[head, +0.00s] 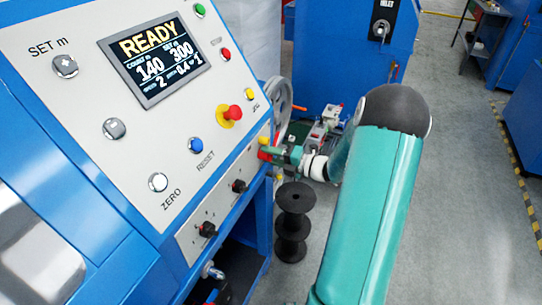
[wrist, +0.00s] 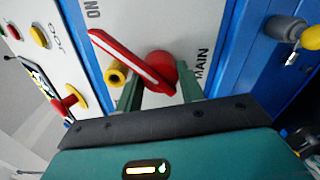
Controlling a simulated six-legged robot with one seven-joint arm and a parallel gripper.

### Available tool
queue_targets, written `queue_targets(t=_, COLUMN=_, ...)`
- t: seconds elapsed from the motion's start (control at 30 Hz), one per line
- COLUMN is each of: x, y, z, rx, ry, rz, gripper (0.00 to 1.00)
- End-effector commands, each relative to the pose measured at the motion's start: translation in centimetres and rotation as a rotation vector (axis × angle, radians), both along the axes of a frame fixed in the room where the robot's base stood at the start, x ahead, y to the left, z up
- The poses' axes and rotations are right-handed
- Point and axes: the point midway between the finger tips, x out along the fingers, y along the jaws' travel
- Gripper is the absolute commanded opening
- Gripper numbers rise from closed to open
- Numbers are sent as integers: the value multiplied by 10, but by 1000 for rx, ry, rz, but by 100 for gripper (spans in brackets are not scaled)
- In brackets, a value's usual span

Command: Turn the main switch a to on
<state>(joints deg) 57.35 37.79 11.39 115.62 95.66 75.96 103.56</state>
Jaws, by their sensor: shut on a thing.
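The main switch is a red rotary handle (wrist: 135,62) on a round red base, on a pale panel marked "MAIN" and "ON" in the wrist view. The handle's long end slants up and left toward the "ON" lettering. My gripper (wrist: 157,82) has one green finger on each side of the switch and is shut on it. In the head view my gripper (head: 279,157) is at the right end of the control panel, and only a small red part of the switch (head: 263,154) shows.
A yellow knob (wrist: 117,74) sits close beside the left finger. The control panel has a screen (head: 155,60) reading "READY", several buttons and a red emergency button (head: 234,112). A black spool (head: 292,222) stands below my gripper. Open floor lies to the right.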

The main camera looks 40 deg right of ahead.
Motion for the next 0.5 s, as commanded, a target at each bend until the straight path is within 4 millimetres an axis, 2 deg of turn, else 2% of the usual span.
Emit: queue_targets(t=0.5, x=-1, y=-1, z=-1, rx=34, ry=23, rz=-2, gripper=0)
